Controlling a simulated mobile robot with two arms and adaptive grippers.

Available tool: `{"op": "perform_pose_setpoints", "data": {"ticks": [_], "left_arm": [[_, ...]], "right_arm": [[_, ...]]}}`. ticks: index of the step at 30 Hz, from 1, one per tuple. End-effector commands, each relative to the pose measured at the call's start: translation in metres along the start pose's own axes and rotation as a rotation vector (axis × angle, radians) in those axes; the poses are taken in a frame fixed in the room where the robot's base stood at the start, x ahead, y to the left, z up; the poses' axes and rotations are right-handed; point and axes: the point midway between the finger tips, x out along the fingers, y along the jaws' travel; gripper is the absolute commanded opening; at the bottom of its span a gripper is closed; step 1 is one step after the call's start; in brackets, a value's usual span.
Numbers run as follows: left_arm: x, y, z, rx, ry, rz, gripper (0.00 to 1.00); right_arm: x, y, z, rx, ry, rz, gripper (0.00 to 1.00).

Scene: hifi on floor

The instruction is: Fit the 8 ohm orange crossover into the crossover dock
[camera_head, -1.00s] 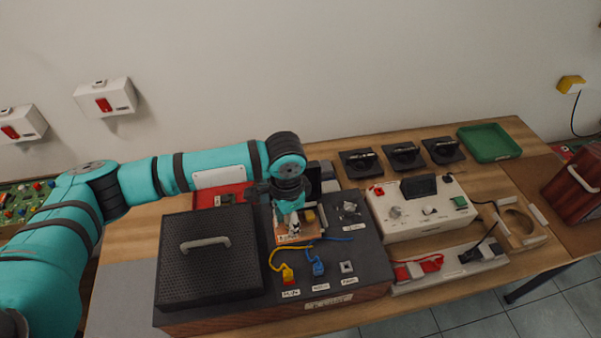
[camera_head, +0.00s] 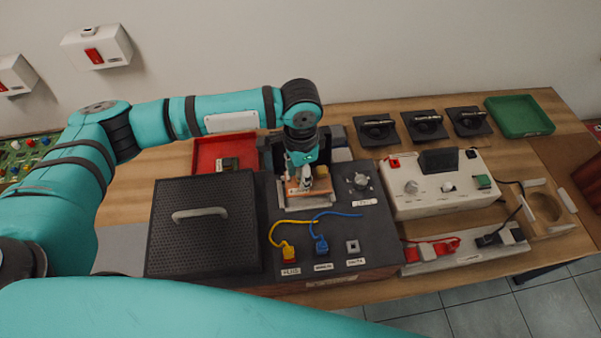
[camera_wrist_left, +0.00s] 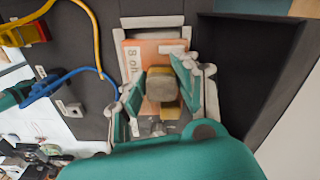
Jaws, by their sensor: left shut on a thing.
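The orange crossover (camera_head: 322,186) is a flat board with a yellow block on it. In the left wrist view its board (camera_wrist_left: 137,52) shows a partly hidden "8 ohm" label and a tan-grey block between my fingers. My left gripper (camera_head: 301,184) points down and is shut on the crossover. The crossover dock (camera_head: 306,206) is a pale frame on the black top of the speaker box, and it also shows in the left wrist view (camera_wrist_left: 152,21). The board lies within the frame's outline; I cannot tell whether it is fully down. My right gripper is out of view.
Yellow (camera_head: 289,255) and blue (camera_head: 320,246) plugs with cables lie just in front of the dock. A black grille with a handle (camera_head: 203,235) is at left, a red tray (camera_head: 215,151) behind. A white amplifier box (camera_head: 440,197) stands at right.

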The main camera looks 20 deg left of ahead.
Motion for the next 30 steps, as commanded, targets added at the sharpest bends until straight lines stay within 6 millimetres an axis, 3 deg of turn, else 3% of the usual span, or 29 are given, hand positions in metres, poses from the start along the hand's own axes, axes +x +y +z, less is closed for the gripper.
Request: {"op": "perform_pose_setpoints", "data": {"ticks": [2,5,16,30], "left_arm": [[0.0,0.0,0.0,0.0,0.001,0.0,0.0],[-0.001,0.0,0.0,0.0,0.0,0.0,0.0],[-0.001,0.0,0.0,0.0,0.0,0.0,0.0],[-0.001,0.001,0.003,0.0,0.0,0.0,0.0]], "right_arm": [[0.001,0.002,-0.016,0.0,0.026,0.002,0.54],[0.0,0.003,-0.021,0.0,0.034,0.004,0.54],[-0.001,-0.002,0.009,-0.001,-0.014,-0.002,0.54],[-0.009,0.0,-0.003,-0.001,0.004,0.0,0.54]]}}
